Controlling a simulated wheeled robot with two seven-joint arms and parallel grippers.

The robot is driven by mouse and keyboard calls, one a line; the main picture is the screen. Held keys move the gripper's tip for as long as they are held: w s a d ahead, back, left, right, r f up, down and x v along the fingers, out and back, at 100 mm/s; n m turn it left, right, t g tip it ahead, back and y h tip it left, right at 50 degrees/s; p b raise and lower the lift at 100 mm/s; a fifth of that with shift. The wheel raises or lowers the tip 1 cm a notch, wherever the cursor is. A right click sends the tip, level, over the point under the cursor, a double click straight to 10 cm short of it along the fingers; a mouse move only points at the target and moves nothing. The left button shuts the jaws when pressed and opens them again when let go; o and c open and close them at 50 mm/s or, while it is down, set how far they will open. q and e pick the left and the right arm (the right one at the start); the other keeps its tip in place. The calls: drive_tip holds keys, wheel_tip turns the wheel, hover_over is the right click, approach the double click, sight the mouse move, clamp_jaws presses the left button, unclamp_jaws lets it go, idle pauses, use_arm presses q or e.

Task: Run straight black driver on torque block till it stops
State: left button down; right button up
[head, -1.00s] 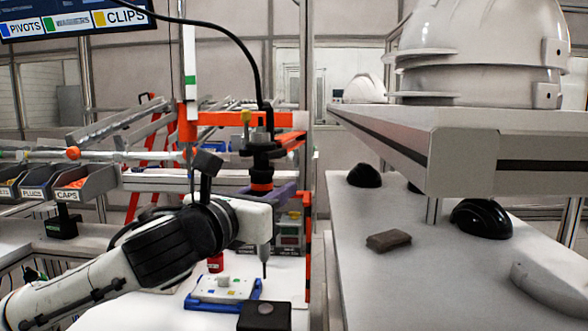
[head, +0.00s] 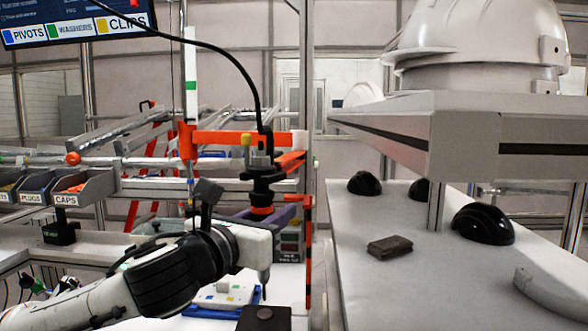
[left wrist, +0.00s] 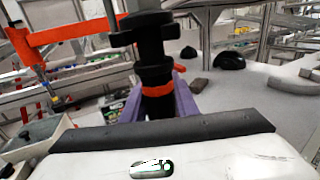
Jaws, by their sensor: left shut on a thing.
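The straight black driver (head: 262,172) hangs upright on a black cable below an orange bracket. My left gripper (left wrist: 157,108) is shut around the driver's body, with purple fingers on both sides and an orange band between them. In the head view my white wrist hides most of the grip. The driver's thin bit (head: 264,284) points straight down below my wrist. The torque block (head: 265,318), dark and low, sits at the bottom edge of the head view. The bit tip appears close to its far edge; I cannot tell whether they touch. My right gripper is not in view.
A white and blue fixture (head: 222,296) lies left of the block. A small display box (head: 290,243) stands behind my wrist. Parts bins (head: 80,187) are at left. The right table (head: 370,285) holds black shells and a dark brown block (head: 390,246), under a shelf with white helmets.

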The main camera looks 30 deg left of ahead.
use_arm(q)
drive_tip(key=shift+f, duration=0.5)
drive_tip(key=shift+f+b, duration=0.45)
drive_tip(key=shift+f, duration=0.6)
idle(1.8)
wheel_tip(320, 180, up, 6)
drive_tip(key=p, duration=0.6)
drive_tip(key=shift+r, duration=0.2)
